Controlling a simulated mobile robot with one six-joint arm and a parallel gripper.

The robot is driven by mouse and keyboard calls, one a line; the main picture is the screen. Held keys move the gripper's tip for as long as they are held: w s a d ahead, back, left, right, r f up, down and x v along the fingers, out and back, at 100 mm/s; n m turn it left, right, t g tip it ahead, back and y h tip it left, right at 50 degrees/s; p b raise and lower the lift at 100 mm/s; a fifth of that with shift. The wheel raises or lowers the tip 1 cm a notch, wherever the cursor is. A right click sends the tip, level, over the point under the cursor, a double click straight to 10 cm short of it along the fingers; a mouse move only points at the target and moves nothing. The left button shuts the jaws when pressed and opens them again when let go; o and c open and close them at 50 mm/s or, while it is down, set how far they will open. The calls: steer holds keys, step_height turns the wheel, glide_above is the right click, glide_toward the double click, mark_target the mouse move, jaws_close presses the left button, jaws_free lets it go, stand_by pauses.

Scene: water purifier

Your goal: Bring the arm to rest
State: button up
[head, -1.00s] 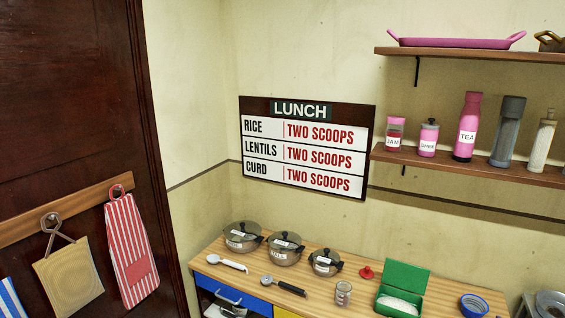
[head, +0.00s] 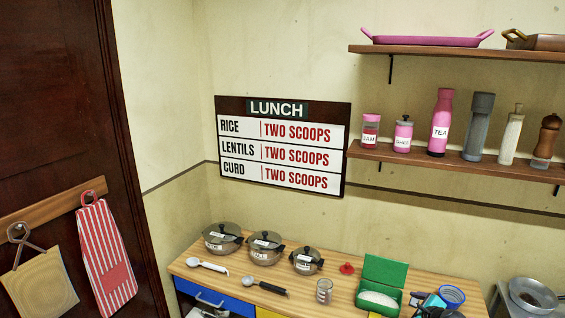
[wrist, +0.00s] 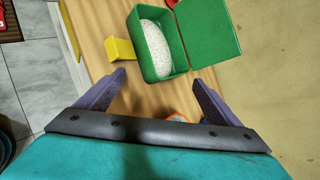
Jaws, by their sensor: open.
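My gripper shows in the wrist view (wrist: 161,82) with its two purple fingers spread wide apart and nothing between the tips. In the head view, a small part of my arm or gripper (head: 430,302) is at the bottom edge, over the right part of the counter. An open green box (wrist: 163,45) with white grains in it lies just beyond the fingertips in the wrist view, apart from them. The same box (head: 385,272) stands on the counter in the head view, left of my gripper.
Three lidded pots (head: 265,249) stand at the counter's back left. Two scoops (head: 265,286), a glass jar (head: 324,291) and a blue ring-shaped thing (head: 452,296) are on it. A yellow piece (wrist: 119,50) is beside the box. A shelf (head: 450,164) with bottles hangs above.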

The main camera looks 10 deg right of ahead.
steer(key=w+a+f+n, duration=0.1)
steer(key=a+n, duration=0.1)
steer(key=a, duration=0.1)
steer(key=w+a+f+n+g+y, duration=0.1)
steer(key=a+n, duration=0.1)
steer(key=a, duration=0.2)
steer(key=w+a+f+n+y, duration=0.1)
steer(key=a+n, duration=0.1)
steer(key=a, duration=0.2)
steer(key=shift+w+a+f+g, duration=0.25)
steer(key=shift+w+g, duration=0.05)
steer(key=shift+g, duration=0.1)
steer(key=s+a+f+n+g, duration=0.2)
steer(key=a+f+n+g, duration=0.1)
steer(key=a+n, duration=0.6)
steer(key=s+a+f+n+g, duration=0.2)
steer(key=a+n, duration=0.5)
steer(key=a, duration=0.5)
steer(key=s+a+f+n+g, duration=0.2)
steer(key=a+f+n+g, duration=0.1)
steer(key=a+n, duration=0.55)
steer(key=s+a+f+m+g+b, duration=0.1)
steer(key=s+f+g+b, duration=0.5)
steer(key=s+f, duration=2)
step_height(320, 180, down, 3)
steer(key=b, duration=0.4)
steer(key=shift+a+r+h, duration=0.2)
steer(key=shift+a+h, duration=0.05)
steer(key=shift+h, duration=0.15)
